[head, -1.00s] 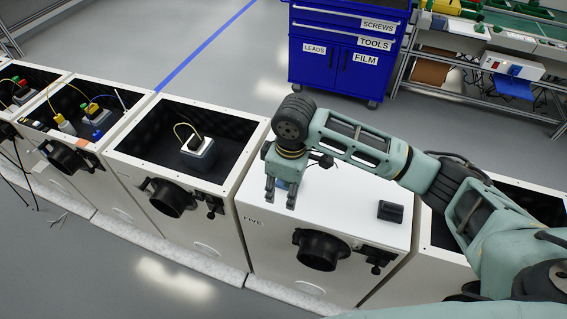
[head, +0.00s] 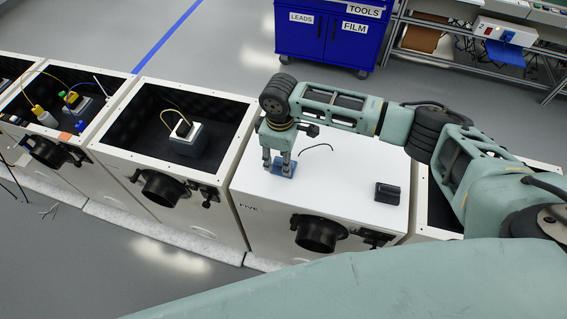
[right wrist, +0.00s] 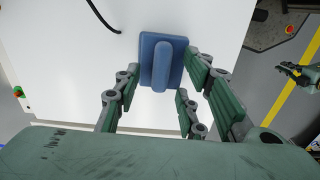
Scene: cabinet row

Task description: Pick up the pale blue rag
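No pale blue rag can be made out for certain. A blue block with a raised ridge (head: 284,169) lies on the white top of the box marked FIVE, near its front left corner. It also shows in the right wrist view (right wrist: 170,52), looking stiff. My right gripper (head: 277,163) is directly over this block, fingers pointing down. In the right wrist view its fingers (right wrist: 160,85) are spread, and the block lies just beyond their tips. Contact cannot be told. What seems my left gripper (right wrist: 297,71) shows small at the right wrist view's edge.
A black block (head: 388,193) and a thin black cable (head: 318,147) lie on the same box top. Open boxes (head: 207,97) with devices stand to the left. A blue cabinet (head: 322,37) stands behind. Blue cloth-like material (head: 507,54) hangs on the rack at the right.

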